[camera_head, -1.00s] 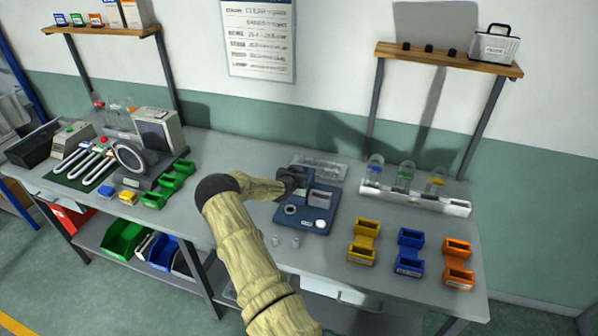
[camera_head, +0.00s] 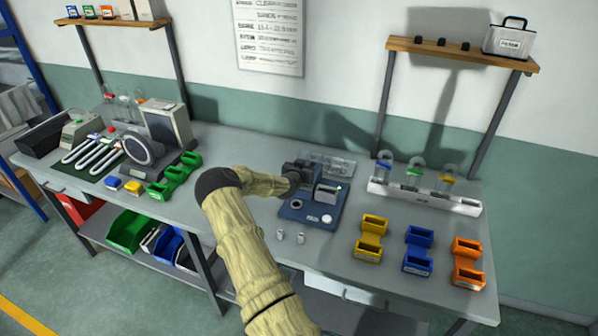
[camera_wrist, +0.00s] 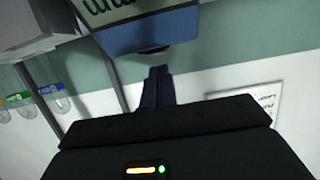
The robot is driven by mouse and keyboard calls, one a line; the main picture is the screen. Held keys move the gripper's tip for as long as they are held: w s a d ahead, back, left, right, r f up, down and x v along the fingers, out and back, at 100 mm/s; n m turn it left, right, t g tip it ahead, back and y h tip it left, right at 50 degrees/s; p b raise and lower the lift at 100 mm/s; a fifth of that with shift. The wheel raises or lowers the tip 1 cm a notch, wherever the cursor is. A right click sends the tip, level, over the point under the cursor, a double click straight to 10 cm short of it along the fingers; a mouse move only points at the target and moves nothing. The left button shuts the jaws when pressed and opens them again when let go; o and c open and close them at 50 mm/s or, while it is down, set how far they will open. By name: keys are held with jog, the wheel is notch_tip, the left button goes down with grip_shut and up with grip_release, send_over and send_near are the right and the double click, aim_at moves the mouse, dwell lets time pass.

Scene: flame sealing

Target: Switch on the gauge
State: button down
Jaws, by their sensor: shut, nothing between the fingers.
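A blue base (camera_head: 298,213) on the bench carries a grey box (camera_head: 327,194), a dark ring and a white round piece. I take this unit to be the gauge, but I cannot read a label that says so. My dark gripper (camera_head: 300,172) is over the back left of this base and hides part of it. In the wrist view my gripper (camera_wrist: 157,75) has its fingers together and empty. They point at a blue body (camera_wrist: 150,38) with a dark part at its edge. Whether they touch it I cannot tell.
A rack with clips (camera_head: 424,200) stands to the right. Yellow (camera_head: 369,250), blue (camera_head: 418,264) and orange (camera_head: 467,276) bins sit at the front right. Two small cylinders (camera_head: 290,238) stand in front of the base. A round-faced device (camera_head: 142,149) and green bins (camera_head: 175,176) are at left.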

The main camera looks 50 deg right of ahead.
jog(key=r, duration=0.3)
jog(key=shift+a+r+p, duration=0.2)
jog(key=shift+p, duration=0.2)
jog(key=s+a+b, duration=0.4)
jog(key=a, duration=0.5)
jog(key=shift+s+r, duration=0.3)
jog(key=shift+w, duration=0.15)
